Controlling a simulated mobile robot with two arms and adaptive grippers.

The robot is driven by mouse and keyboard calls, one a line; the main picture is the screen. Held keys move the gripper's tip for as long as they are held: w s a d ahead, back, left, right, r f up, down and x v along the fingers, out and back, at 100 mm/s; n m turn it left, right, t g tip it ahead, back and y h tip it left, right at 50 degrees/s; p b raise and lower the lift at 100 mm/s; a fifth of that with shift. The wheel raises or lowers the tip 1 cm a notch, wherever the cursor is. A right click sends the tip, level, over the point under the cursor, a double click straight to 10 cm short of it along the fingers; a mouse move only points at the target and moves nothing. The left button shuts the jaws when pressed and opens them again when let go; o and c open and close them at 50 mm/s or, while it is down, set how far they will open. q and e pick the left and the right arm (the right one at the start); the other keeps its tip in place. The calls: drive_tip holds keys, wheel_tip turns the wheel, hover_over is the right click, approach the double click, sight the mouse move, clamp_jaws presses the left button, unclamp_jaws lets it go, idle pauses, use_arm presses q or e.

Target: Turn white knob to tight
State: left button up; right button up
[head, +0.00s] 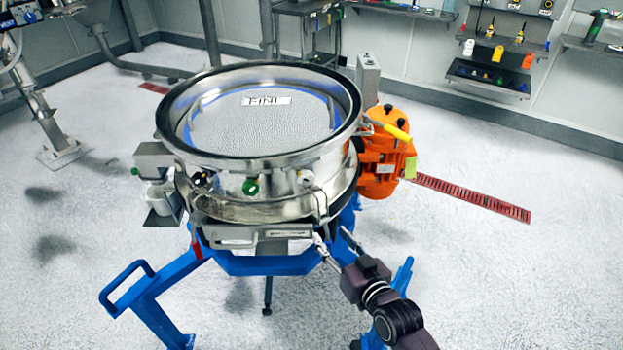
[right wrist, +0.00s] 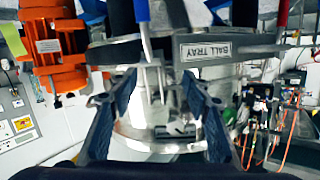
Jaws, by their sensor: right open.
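The round steel sifter (head: 262,212) stands in the middle of the head view. Its front side carries a small white knob (head: 305,179), a green knob (head: 250,187) and a dark knob (head: 202,181). My right gripper (head: 333,237) is open and empty, just below and to the right of the white knob, by the tray handle. In the right wrist view, its two fingers (right wrist: 155,85) are spread, with the steel side and a "BALL TRAY" plate (right wrist: 215,48) beyond them. I cannot make out the white knob there. My left gripper is not in view.
An orange motor (head: 383,160) is mounted at the sifter's right. Blue legs (head: 150,300) spread out below it. A red floor grate (head: 470,196) lies to the right. Wall shelves (head: 490,78) with small items are at the back right. The floor on both sides is open.

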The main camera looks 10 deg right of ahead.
drive_tip(key=t+y, duration=0.2)
approach(309, 179)
drive_tip(key=w, duration=0.1)
drive_tip(key=shift+p+x, duration=0.8)
drive_tip(key=shift+x, duration=3.1)
drive_tip(key=shift+a+f, duration=0.1)
drive_tip(key=shift+a, duration=0.1)
drive_tip(key=c, duration=1.2)
